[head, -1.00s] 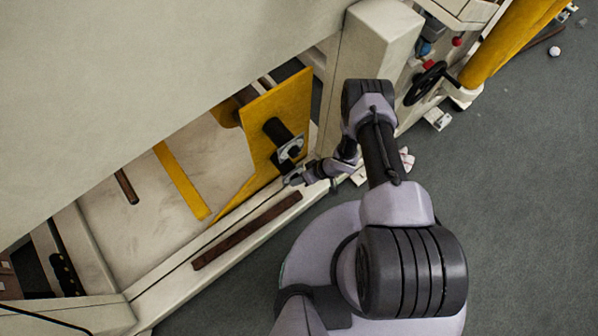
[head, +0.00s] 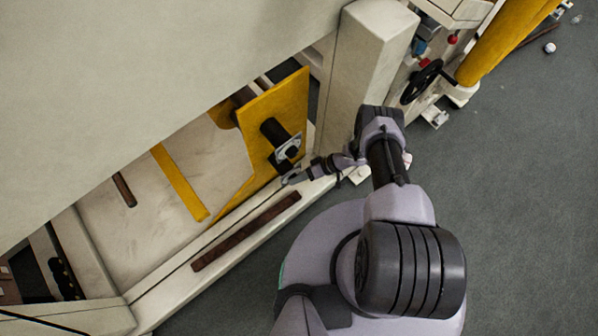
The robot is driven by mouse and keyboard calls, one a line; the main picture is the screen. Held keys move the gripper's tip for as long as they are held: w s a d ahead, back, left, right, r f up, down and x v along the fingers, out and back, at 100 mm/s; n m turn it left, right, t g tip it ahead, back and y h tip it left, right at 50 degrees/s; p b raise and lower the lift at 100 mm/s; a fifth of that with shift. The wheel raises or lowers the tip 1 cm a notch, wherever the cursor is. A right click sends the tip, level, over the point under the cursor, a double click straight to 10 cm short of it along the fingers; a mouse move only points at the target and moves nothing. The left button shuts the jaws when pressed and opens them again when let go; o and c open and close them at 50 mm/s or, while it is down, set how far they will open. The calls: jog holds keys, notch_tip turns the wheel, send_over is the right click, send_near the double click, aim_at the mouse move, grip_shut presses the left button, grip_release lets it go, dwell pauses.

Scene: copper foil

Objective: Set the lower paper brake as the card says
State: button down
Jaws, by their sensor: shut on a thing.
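The yellow panel (head: 290,98) stands upright in the machine's opening. A black cylinder (head: 272,130) sticks out from it and ends in a light grey plate (head: 281,157) with a dark hub, which looks like the brake. My gripper (head: 291,178) is at the lower edge of this plate, reached from the right by my arm. The jaws are small here and shut on a small part at the plate's lower edge. The part between the fingers is mostly hidden, and I cannot read its setting. I cannot make out a card.
A brown strip (head: 246,231) lies along the cream sill in front of the opening. A cream post (head: 366,60) stands just right of the yellow panel, close to my arm. A black handwheel (head: 422,82) and a yellow column (head: 506,42) are farther right.

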jog(key=shift+w+r, duration=0.1)
jog(key=shift+w, duration=0.05)
jog(key=c, duration=0.9)
grip_release()
jog(key=shift+c, duration=0.2)
jog(key=p+v, duration=0.3)
jog(key=v, duration=1.4)
jog(key=shift+d+r, duration=0.1)
jog(key=shift+r, duration=0.05)
jog(key=shift+c, duration=0.5)
